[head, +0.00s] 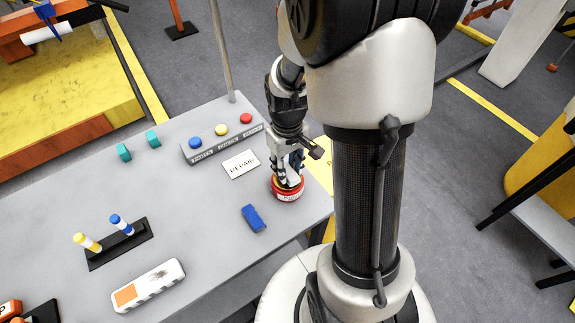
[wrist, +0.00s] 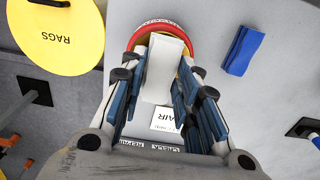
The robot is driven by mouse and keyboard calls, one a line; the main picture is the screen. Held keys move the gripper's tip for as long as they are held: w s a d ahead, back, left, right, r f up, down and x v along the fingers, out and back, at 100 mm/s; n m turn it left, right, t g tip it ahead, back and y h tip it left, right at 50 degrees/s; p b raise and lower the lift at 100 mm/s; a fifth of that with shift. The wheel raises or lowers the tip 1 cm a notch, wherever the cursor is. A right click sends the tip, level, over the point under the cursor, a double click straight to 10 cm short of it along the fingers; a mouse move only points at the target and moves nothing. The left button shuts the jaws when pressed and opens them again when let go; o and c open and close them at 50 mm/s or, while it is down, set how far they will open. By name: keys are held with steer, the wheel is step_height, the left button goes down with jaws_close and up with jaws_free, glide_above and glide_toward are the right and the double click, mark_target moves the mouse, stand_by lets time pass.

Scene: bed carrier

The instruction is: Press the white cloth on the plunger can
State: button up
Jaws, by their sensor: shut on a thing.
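The plunger can (head: 288,194) is a short red can with a pale label, near the right edge of the grey table. It also shows at the top of the wrist view as a red rim with some yellow inside (wrist: 150,27). My gripper (head: 289,177) points down over the can top. In the wrist view my gripper (wrist: 158,66) has its blue-padded fingers on both sides of the white cloth (wrist: 163,65), which it grips. The cloth's far end lies over the can's top in that view; whether it presses down there is hard to tell.
A blue folded cloth (head: 253,217) lies near the can. A REPAIR card (head: 241,164) and a box with blue, yellow and red buttons (head: 222,142) are behind. A yellow RAGS disc (wrist: 56,38) is beside the table. A white-orange block (head: 148,285) lies in front.

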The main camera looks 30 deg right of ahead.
mark_target(288, 170)
steer(key=shift+r+p, duration=2.25)
steer(key=shift+r, duration=0.8)
